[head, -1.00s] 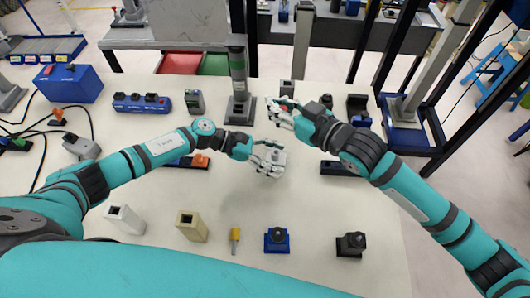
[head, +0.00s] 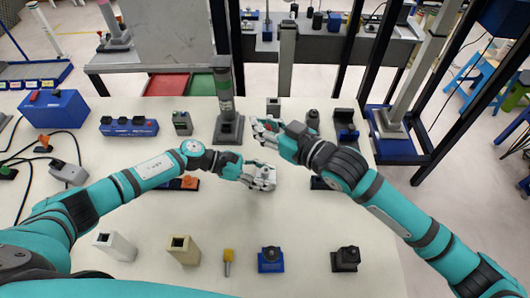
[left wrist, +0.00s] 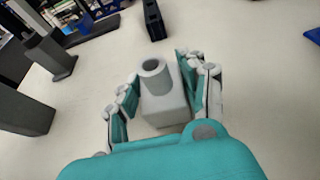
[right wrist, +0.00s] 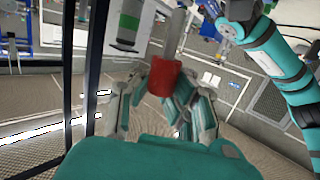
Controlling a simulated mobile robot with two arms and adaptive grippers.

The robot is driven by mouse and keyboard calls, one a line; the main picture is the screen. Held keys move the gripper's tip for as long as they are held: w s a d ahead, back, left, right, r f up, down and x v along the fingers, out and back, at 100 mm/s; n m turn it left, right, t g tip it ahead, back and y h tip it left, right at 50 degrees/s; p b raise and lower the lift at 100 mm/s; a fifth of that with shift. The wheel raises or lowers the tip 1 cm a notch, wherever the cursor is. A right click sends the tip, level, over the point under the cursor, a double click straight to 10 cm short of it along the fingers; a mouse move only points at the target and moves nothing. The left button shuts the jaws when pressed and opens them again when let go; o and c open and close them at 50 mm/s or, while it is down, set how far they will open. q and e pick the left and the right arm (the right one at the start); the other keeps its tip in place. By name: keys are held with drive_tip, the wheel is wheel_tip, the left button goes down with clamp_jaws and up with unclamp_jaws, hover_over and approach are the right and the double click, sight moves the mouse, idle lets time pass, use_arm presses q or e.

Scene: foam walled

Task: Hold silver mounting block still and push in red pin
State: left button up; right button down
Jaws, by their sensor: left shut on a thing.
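The silver mounting block (left wrist: 163,105), a grey box with a round hollow collar on top, stands upright between the fingers of my left gripper (left wrist: 160,95). That gripper is shut around it over the middle of the table; in the head view my left gripper (head: 265,178) mostly covers it. The red pin (right wrist: 163,77) is a short red cylinder at the fingertips of my right gripper (right wrist: 160,98), which appears shut on it. In the head view my right gripper (head: 265,131) points left, above and behind the block, apart from it. The pin is small there.
A grey post on a stand (head: 227,128) rises close behind the grippers. Along the table's front stand a beige block (head: 183,250), a yellow-topped pin (head: 228,260), a blue base (head: 270,261) and a black block (head: 345,259).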

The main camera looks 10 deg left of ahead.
drive_tip(key=shift+w+f+m+t+h, duration=0.2)
drive_tip(key=shift+f+m+t+h, duration=0.65)
drive_tip(key=shift+f, duration=0.25)
drive_tip(key=shift+w+f+m+t+h, duration=0.2)
drive_tip(key=shift+f+m+t+h, duration=0.4)
drive_tip(key=shift+f+m, duration=0.4)
drive_tip(key=shift+a, duration=0.1)
drive_tip(key=shift+f, duration=2.95)
drive_tip(key=shift+f, duration=2)
drive_tip(key=c, duration=1.4)
unclamp_jaws()
drive_tip(key=v, duration=1.2)
